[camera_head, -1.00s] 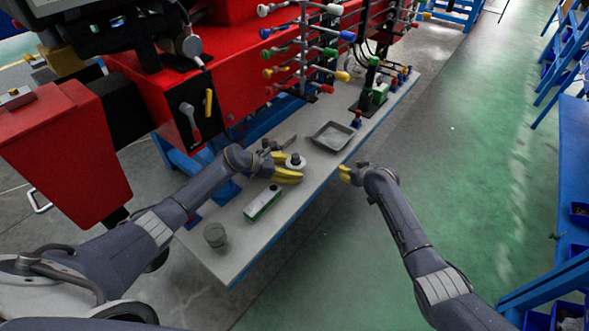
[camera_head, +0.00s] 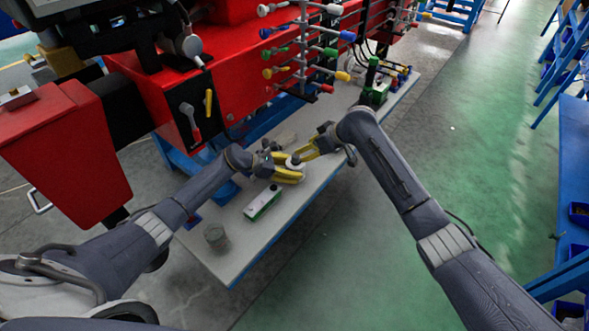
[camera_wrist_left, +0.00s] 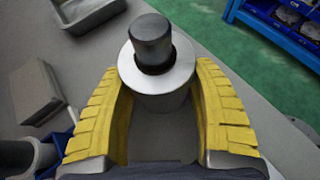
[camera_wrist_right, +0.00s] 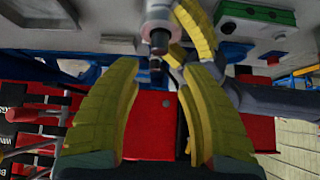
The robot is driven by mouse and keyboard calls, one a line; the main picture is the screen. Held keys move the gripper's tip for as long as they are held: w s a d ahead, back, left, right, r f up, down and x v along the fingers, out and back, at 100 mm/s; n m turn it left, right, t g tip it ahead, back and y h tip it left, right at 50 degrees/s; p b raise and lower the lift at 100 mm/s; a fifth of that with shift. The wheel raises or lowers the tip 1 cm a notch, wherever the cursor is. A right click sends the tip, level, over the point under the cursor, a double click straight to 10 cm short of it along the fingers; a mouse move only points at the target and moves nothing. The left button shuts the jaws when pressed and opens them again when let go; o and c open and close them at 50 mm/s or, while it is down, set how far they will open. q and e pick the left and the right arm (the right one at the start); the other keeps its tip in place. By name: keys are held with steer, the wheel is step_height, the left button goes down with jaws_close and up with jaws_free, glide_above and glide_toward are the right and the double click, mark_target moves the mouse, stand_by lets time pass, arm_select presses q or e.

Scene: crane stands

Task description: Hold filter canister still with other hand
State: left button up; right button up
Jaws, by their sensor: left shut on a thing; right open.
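The filter canister is a light grey cylinder with a wide pale collar (camera_wrist_left: 180,72) and a dark grey cap (camera_wrist_left: 150,40). It stands upright on the bench between the yellow fingers of my left gripper (camera_head: 291,169), which is shut on it. In the head view its top (camera_head: 294,161) shows between both hands. My right gripper (camera_head: 303,152) is open, with its yellow fingers reaching in from the right, close to the canister. In the right wrist view the canister (camera_wrist_right: 158,35) lies just beyond the open fingers, and a left gripper finger shows beside it.
A green and white box (camera_head: 262,203) and a grey jar (camera_head: 216,238) stand on the bench (camera_head: 240,258) nearer me. A grey tray (camera_wrist_left: 88,14) and grey block (camera_wrist_left: 38,92) lie close by. The red machine with coloured levers (camera_head: 310,50) rises behind.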

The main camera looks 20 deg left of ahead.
mark_target(296, 156)
steer(key=shift+d+x, duration=0.2)
steer(key=shift+x, duration=4.25)
steer(key=shift+f, duration=0.25)
jaws_close()
